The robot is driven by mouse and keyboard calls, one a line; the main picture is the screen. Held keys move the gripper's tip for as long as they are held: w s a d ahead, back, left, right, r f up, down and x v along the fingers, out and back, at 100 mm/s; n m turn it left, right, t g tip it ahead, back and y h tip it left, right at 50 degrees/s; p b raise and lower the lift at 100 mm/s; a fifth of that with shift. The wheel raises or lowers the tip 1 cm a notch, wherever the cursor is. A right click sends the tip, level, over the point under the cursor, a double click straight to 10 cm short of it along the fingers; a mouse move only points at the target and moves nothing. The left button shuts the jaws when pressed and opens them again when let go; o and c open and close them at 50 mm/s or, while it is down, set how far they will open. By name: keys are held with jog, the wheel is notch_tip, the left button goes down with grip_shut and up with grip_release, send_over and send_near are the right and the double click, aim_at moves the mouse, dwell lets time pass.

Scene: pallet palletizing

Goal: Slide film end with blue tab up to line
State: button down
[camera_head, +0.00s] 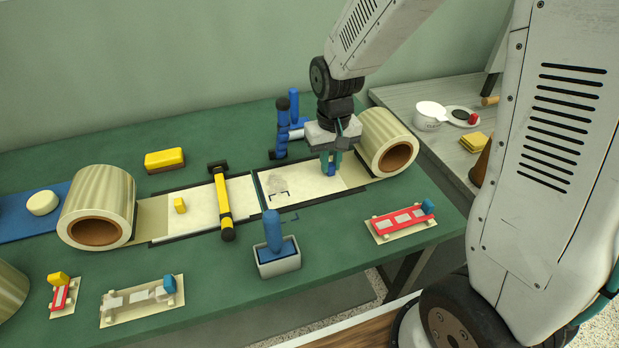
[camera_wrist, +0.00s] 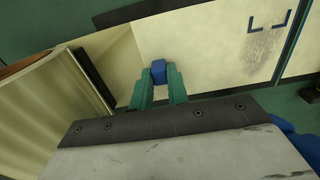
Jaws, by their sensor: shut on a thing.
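My gripper (camera_head: 331,165) points down over the right part of the white strip (camera_head: 300,185), near the right film roll (camera_head: 387,142). Its green fingers are shut on a small blue tab (camera_wrist: 158,70), seen between them in the wrist view. Cream film (camera_head: 353,174) runs from that roll to the tab; the fingers hide part of its end. A dark blue line (camera_wrist: 294,42) crosses the strip well away from the tab, beyond a bracket mark (camera_wrist: 268,22) and a grey smudge. The line also shows in the head view (camera_head: 259,192).
A yellow bar (camera_head: 222,202) with black ends lies across the strip, left of the line. Further left are a small yellow tab (camera_head: 180,205) and another film roll (camera_head: 97,206). A blue-handled tool (camera_head: 273,235) stands in front; blue cylinders (camera_head: 283,128) stand behind.

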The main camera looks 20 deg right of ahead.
jog(key=shift+a, duration=0.5)
dwell(0.4)
jog(key=c, duration=1.3)
grip_release()
jog(key=shift+r, duration=0.1)
notch_tip(320, 180, up, 8)
jog(key=shift+t, duration=0.7)
jog(key=s+d+r, duration=0.1)
jog(key=s+r, duration=0.2)
jog(key=s, duration=0.4)
jog(key=s+d+r, duration=0.2)
jog(key=s+r, duration=0.1)
jog(key=s, duration=0.5)
jog(key=s+d+r, duration=0.1)
jog(key=s+r, duration=0.2)
jog(key=s, duration=0.4)
jog(key=shift+s+d+r, duration=0.15)
jog(key=shift+s+d, duration=0.1)
jog(key=shift+s, duration=0.1)
